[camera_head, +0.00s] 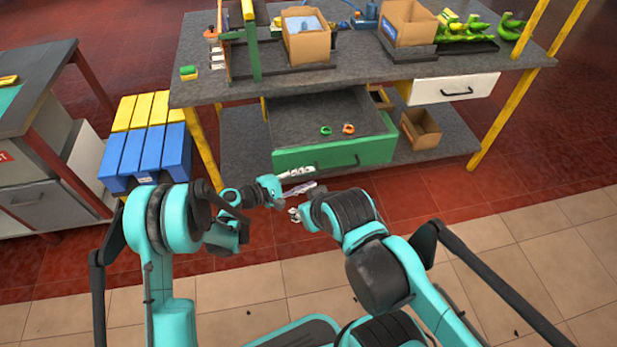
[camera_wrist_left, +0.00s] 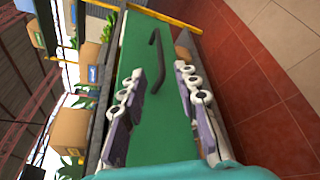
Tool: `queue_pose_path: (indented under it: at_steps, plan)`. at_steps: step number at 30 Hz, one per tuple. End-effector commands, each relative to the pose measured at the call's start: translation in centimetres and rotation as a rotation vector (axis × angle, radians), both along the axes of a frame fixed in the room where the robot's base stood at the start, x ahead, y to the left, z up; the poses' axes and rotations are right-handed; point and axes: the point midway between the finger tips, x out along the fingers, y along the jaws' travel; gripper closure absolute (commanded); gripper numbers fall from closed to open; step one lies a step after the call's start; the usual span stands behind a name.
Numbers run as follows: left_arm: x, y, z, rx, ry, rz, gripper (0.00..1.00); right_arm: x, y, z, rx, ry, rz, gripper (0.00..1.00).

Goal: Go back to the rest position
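My left gripper (camera_head: 300,181) is in front of the green drawer front of the workbench. In the left wrist view its two purple and white fingers (camera_wrist_left: 160,88) are spread apart, with nothing held between them. The green drawer front (camera_wrist_left: 150,100) and its dark handle (camera_wrist_left: 155,60) show behind the gap; I cannot tell the exact distance. My right gripper (camera_head: 295,214) is below and close to the left one in the head view, mostly hidden by its own arm, so its opening is unclear.
The drawer (camera_head: 335,158) stands open and holds a green ring (camera_head: 325,130) and an orange ring (camera_head: 348,128). The workbench (camera_head: 350,65) carries cardboard boxes (camera_head: 306,38) and green bananas. Blue and yellow bins (camera_head: 145,152) stand left. The tiled floor (camera_head: 530,250) at right is clear.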

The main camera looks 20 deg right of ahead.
Motion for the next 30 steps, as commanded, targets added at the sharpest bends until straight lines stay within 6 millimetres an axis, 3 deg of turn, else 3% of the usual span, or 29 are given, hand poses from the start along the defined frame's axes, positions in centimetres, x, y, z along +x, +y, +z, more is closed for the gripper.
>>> queue_pose_path:
  at_steps: [9,14,17,22,26,30]
  plan:
    - [0.1,0.1,0.1,0.003,-0.003,0.001,0.69,0.0,0.0,0.0,0.0,0.0,0.0,0.6]
    - [0.9,1.7,2.1,0.067,-0.062,0.022,0.69,0.0,0.0,0.0,0.0,0.0,0.0,0.6]
    - [1.6,4.2,4.6,0.162,-0.142,0.045,0.69,0.0,0.0,0.0,0.0,0.0,0.0,0.6]
    - [1.5,10.2,8.7,0.364,-0.298,0.074,0.69,0.0,0.0,0.0,0.0,0.0,0.0,0.6]
    - [0.4,15.3,11.3,0.526,-0.409,0.085,0.69,0.0,0.0,0.0,0.0,0.0,0.0,0.6]
    - [-2.0,20.9,13.4,0.704,-0.515,0.08,0.69,0.0,0.0,0.0,0.0,0.0,0.0,0.6]
